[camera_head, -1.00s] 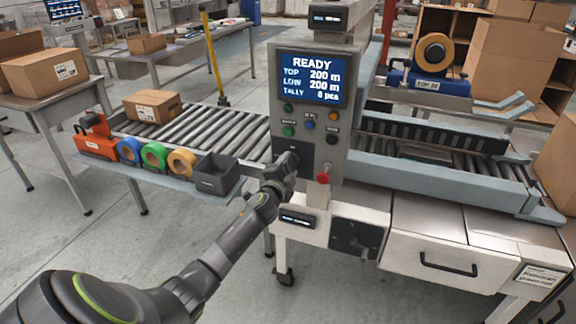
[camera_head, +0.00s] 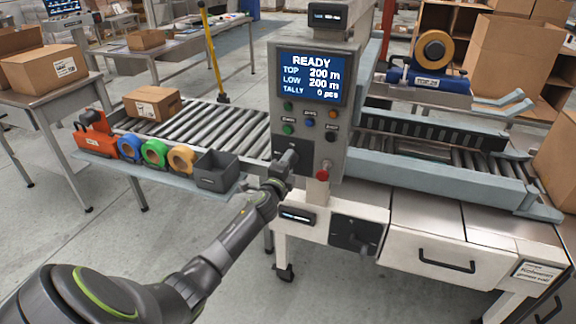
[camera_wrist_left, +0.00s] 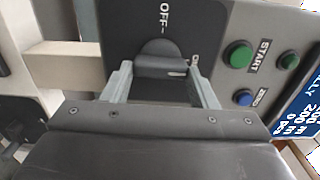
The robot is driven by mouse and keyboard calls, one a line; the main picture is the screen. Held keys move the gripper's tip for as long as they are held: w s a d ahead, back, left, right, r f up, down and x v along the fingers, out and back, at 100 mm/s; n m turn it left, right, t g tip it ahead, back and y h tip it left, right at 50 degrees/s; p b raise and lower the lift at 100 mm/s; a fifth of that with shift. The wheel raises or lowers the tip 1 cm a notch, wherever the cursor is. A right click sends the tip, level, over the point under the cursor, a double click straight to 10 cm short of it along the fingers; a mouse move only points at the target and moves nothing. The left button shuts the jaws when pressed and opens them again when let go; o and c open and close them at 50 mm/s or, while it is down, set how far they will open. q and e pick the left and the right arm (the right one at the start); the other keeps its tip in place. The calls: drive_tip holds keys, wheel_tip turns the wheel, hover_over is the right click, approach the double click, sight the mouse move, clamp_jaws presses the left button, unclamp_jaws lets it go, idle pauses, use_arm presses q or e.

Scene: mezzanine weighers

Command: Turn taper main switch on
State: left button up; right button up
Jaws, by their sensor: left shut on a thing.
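The taper's control panel (camera_head: 305,125) stands in the middle, its lit screen (camera_head: 312,78) reading READY. The main switch is a dark rotary knob (camera_wrist_left: 160,62) on a black plate (camera_wrist_left: 118,25) marked OFF in the left wrist view. My left gripper (camera_head: 290,160) reaches the lower left of the panel. In the left wrist view its two fingers are on either side of the knob, shut on it. In the head view the gripper hides most of the knob. My right gripper is out of view.
A red stop button (camera_head: 323,173) sits just right of the gripper. Green START (camera_wrist_left: 239,54) and blue ZERO (camera_wrist_left: 243,97) buttons are close by. A shelf with tape rolls (camera_head: 153,153) and a dark bin (camera_head: 216,172) lies to the left.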

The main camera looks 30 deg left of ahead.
use_arm(q)
drive_tip(key=shift+f, duration=0.1)
drive_tip(key=o, duration=1)
drive_tip(key=shift+s, duration=0.15)
drive_tip(key=v, duration=1.7)
drive_tip(key=shift+s+p, duration=0.1)
drive_tip(key=shift+p, duration=0.2)
